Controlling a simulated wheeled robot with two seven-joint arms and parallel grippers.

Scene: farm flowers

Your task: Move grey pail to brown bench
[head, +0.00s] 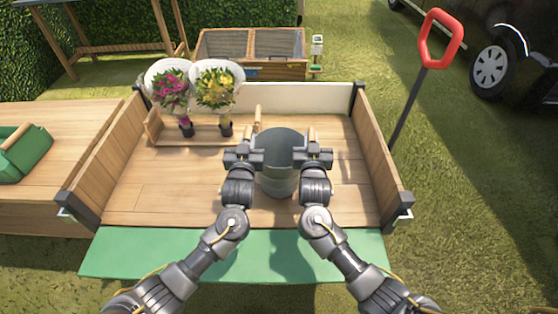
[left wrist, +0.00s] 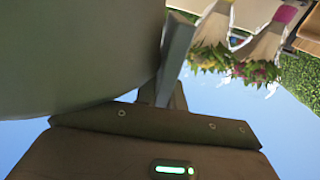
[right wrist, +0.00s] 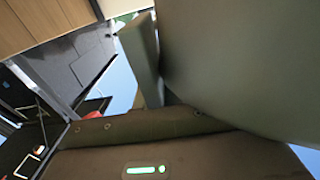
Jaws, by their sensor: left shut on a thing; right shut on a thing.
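The grey pail (head: 279,180) is upright between my two grippers, over the wooden bed of a cart (head: 175,195). I cannot tell whether its base touches the boards. My left gripper (head: 257,157) is shut on the pail's left side, and my right gripper (head: 303,157) is shut on its right side. The pail's curved wall fills much of the left wrist view (left wrist: 70,55) and the right wrist view (right wrist: 245,60). The brown bench (head: 60,118) is the wooden surface left of the cart.
A green carrier (head: 30,155) stands on the bench. Two bouquets (head: 172,92) (head: 215,90) stand in a wooden rack at the cart's back left. The cart's left side wall (head: 108,150) lies between pail and bench. A red-handled pole (head: 424,75) stands at right.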

